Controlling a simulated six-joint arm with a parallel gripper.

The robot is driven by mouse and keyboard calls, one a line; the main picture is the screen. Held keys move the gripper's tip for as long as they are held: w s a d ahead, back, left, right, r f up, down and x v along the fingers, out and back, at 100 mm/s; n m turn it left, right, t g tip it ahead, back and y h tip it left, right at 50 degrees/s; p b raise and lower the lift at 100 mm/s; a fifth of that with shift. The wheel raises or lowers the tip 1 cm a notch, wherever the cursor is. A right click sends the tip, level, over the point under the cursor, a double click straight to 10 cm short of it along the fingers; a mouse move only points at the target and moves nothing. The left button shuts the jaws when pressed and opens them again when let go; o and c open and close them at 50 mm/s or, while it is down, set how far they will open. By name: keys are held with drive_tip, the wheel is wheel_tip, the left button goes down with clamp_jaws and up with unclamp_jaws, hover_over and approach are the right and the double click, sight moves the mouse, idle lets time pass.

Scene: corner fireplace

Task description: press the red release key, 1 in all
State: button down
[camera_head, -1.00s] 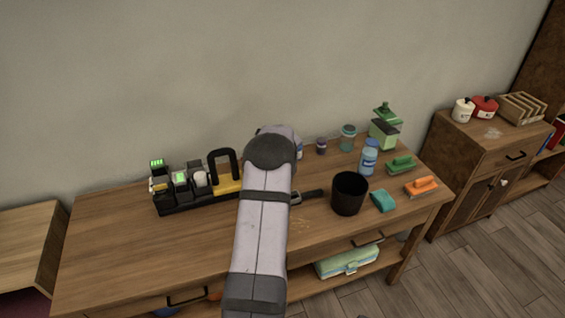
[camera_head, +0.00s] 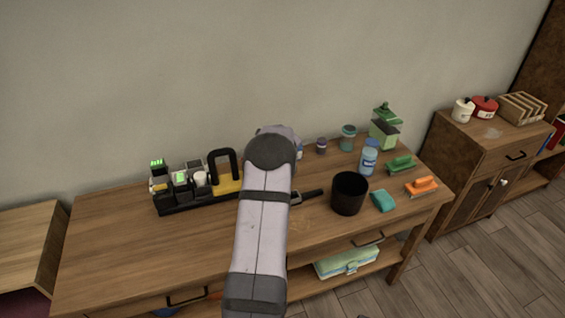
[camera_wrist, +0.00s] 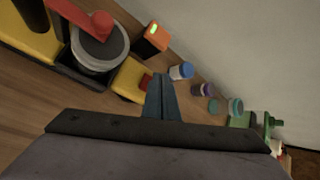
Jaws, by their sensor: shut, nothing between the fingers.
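A small red key (camera_wrist: 146,80) sits on a yellow block (camera_wrist: 129,82) in the wrist view, partly hidden by my fingers. My gripper (camera_wrist: 162,80) is shut and empty, its fingertips beside the red key in the picture. I cannot tell whether they touch it. In the head view my own arm hides the gripper and the key. A black rack with a yellow part (camera_head: 229,184) shows there, left of my arm.
A red lever (camera_wrist: 75,15) over a round grey part and an orange box with a green light (camera_wrist: 152,40) stand near the fingers. A black cup (camera_head: 348,195), a blue bottle (camera_head: 368,160) and sponges stand right. The front left tabletop (camera_head: 130,250) is clear.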

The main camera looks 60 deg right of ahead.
drive_tip(key=shift+f, duration=0.1)
drive_tip(key=shift+f+b, duration=0.35)
drive_tip(key=shift+b, duration=0.05)
drive_tip(key=shift+f+b, duration=0.55)
idle(0.8)
idle(0.3)
drive_tip(key=shift+r+p, duration=0.95)
drive_tip(key=shift+p, duration=0.05)
drive_tip(key=shift+r, duration=0.15)
wheel_tip(320, 180, up, 5)
drive_tip(key=p, duration=0.5)
idle(0.5)
